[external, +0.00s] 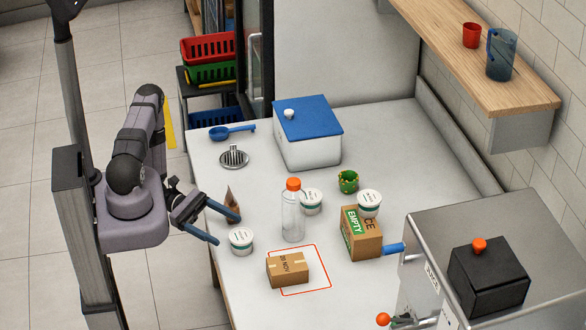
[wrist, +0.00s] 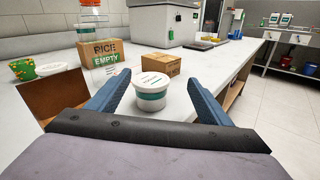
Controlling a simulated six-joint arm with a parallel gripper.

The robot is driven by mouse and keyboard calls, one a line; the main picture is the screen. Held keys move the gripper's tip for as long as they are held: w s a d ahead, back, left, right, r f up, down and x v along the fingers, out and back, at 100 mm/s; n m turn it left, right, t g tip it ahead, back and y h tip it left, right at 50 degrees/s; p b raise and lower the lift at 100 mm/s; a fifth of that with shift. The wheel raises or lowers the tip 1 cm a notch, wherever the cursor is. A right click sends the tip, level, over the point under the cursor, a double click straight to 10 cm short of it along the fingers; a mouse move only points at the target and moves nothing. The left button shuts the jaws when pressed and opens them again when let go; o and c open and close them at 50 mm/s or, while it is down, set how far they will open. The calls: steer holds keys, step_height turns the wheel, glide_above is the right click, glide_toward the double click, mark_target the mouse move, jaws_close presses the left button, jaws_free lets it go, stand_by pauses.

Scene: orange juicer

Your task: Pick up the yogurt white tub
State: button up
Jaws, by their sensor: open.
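A white tub (external: 241,240) with a green band stands upright on the counter near its left edge. In the wrist view this tub (wrist: 152,92) stands ahead of my gripper (wrist: 156,84), in line with the gap between its two blue fingers. In the external view my gripper (external: 226,229) is open and empty, just left of this tub. A second similar tub (external: 312,203) stands behind the clear bottle, partly hidden. A third tub (external: 369,203) sits on top of the rice box. The tub labels are too small to read.
A brown upright piece (external: 232,205) stands close beside my gripper. A clear bottle (external: 293,218) with an orange cap, a small carton (external: 287,269) and the rice box (external: 361,235) stand to the right. A blue-lidded bin (external: 308,148) is at the back. The counter's back right is clear.

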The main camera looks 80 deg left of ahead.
mark_target(251, 241)
steer(key=shift+s+a+f+n+t+y+b, duration=0.15)
steer(key=shift+f+n+t+y, duration=0.1)
steer(key=shift+f+n+t, duration=0.25)
steer(key=shift+s+a+f+n+t+y+b, duration=0.1)
steer(key=shift+a+f+n+t+y, duration=0.2)
steer(key=shift+n, duration=0.35)
steer(key=shift+s+a+f+n+t+y+b, duration=0.1)
steer(key=shift+f+n+t+y, duration=0.15)
steer(key=shift+f+n+t, duration=0.25)
steer(key=shift+w+d, duration=0.1)
steer(key=shift+d, duration=0.05)
steer(key=shift+p+x, duration=0.4)
steer(key=shift+x, duration=3.15)
steer(key=shift+w+r, duration=0.15)
steer(key=shift+r, duration=0.05)
steer(key=c, duration=1.1)
